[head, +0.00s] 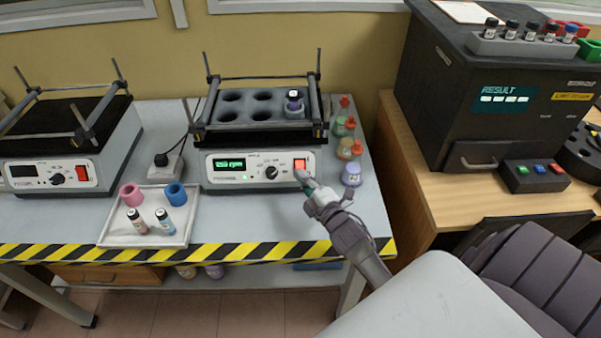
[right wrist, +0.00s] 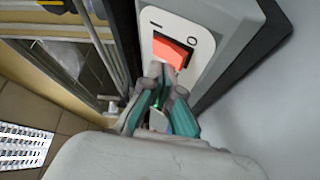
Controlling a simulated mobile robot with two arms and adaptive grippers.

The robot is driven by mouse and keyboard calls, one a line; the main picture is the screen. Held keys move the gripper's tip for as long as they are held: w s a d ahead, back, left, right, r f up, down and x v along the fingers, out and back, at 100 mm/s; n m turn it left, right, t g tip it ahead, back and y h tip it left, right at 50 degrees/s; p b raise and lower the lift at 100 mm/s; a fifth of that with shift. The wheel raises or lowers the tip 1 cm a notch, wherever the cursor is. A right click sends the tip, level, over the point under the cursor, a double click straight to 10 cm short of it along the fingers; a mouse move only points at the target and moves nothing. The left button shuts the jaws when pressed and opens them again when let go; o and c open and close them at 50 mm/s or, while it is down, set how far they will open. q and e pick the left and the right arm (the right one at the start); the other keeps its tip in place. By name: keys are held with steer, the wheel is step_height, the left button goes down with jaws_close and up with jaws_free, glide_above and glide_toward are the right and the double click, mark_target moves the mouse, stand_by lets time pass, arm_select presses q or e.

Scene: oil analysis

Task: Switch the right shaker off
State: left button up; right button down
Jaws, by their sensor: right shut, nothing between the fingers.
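The right shaker (head: 262,135) stands on the grey table with its green display lit, reading what looks like 1250 rpm. Its red rocker switch (head: 300,166) is on the right of its front panel, and it fills the upper middle of the right wrist view (right wrist: 172,50). My left gripper is not in view.
Another shaker (head: 65,145) with a dark display stands at left. A white tray (head: 110,237) with vials and coloured rings lies in front. Several small bottles (head: 351,173) stand close to the right of my gripper. A black analyser (head: 440,120) sits on the wooden desk.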

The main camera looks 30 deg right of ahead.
steer(key=shift+w+d+f, duration=0.25)
steer(key=shift+w+f, duration=0.05)
steer(key=shift+w, duration=0.05)
stand_by(0.8)
steer(key=shift+r, duration=0.1)
steer(key=shift+s+a+r+p, duration=0.35)
steer(key=shift+s+r+p, duration=0.1)
steer(key=shift+s, duration=0.1)
steer(key=s+a+r+p, duration=0.1)
steer(key=p, duration=0.1)
steer(key=s+a+r+p, duration=0.1)
steer(key=s, duration=0.1)
steer(key=shift+s+a+r+p, duration=0.1)
steer(key=shift+s+r+p, duration=0.15)
steer(key=shift+r+p, duration=0.15)
stand_by(0.3)
